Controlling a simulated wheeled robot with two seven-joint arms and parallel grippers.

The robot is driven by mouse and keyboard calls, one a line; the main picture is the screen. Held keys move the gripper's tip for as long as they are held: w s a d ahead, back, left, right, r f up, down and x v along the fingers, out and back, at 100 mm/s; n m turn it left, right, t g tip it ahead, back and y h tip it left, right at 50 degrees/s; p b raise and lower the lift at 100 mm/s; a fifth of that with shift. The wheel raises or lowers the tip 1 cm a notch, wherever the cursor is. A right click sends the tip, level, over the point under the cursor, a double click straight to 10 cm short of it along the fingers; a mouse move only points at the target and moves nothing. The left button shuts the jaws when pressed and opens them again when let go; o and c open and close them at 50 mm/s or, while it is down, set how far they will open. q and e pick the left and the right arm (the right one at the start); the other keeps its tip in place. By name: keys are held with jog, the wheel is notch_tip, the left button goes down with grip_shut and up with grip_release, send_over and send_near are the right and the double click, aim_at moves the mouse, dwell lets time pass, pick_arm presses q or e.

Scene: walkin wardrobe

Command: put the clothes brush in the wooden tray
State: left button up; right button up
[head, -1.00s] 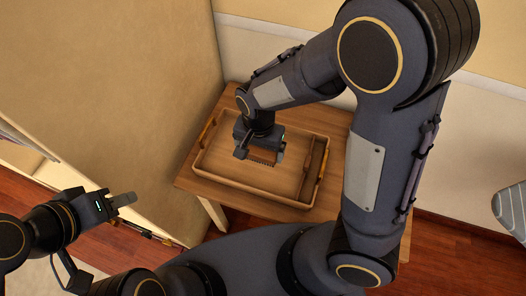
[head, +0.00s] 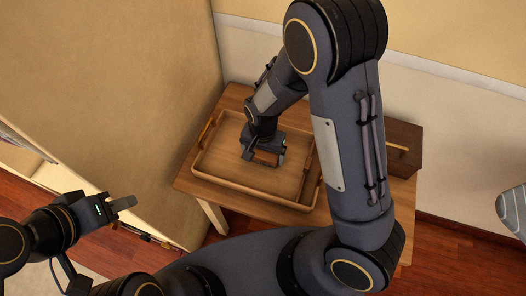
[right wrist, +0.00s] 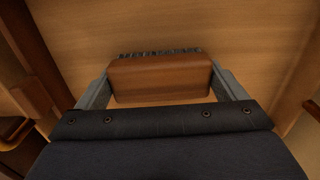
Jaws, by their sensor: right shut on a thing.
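The clothes brush is a brown wooden block with dark bristles (right wrist: 160,78), seen between my right gripper's two fingers in the right wrist view. My right gripper (head: 264,160) is shut on it, inside the outline of the wooden tray (head: 245,188) in the head view. The brush is mostly hidden there by the gripper. The tray floor (right wrist: 120,25) shows beyond the brush; I cannot tell whether they touch. My left gripper (head: 124,203) is empty, far left of the tray; its finger gap is unclear.
The tray stands on a small wooden table (head: 190,184). A dark wooden box (head: 408,140) is at the table's right, partly behind my right arm. A tan panel (head: 120,90) rises left of the table. A grey striped thing (head: 513,210) is at the right edge.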

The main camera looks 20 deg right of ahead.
aim_at(263, 153)
jog(key=shift+f, duration=0.2)
jog(key=o, duration=0.7)
jog(key=shift+r, duration=0.1)
jog(key=shift+r, duration=0.4)
notch_tip(263, 153, up, 12)
jog(key=p, duration=0.2)
jog(key=s+d+r+n+t+y, duration=0.1)
jog(key=s+d+r+t, duration=0.1)
jog(key=s, duration=0.3)
jog(key=s+d+r+n+t+y, duration=0.1)
jog(key=s+d+r+n+t, duration=0.1)
jog(key=s+d+r, duration=0.2)
jog(key=s+d+r+n+t+y, duration=0.1)
jog(key=s+d+r+n, duration=0.1)
jog(key=s+r, duration=0.3)
jog(key=shift+s+d+t+y, duration=0.2)
jog(key=shift+s+d, duration=0.1)
jog(key=shift+s, duration=0.35)
jog(key=shift+s+d+t+y, duration=0.2)
jog(key=shift+s+d, duration=0.05)
jog(key=shift+s, duration=0.35)
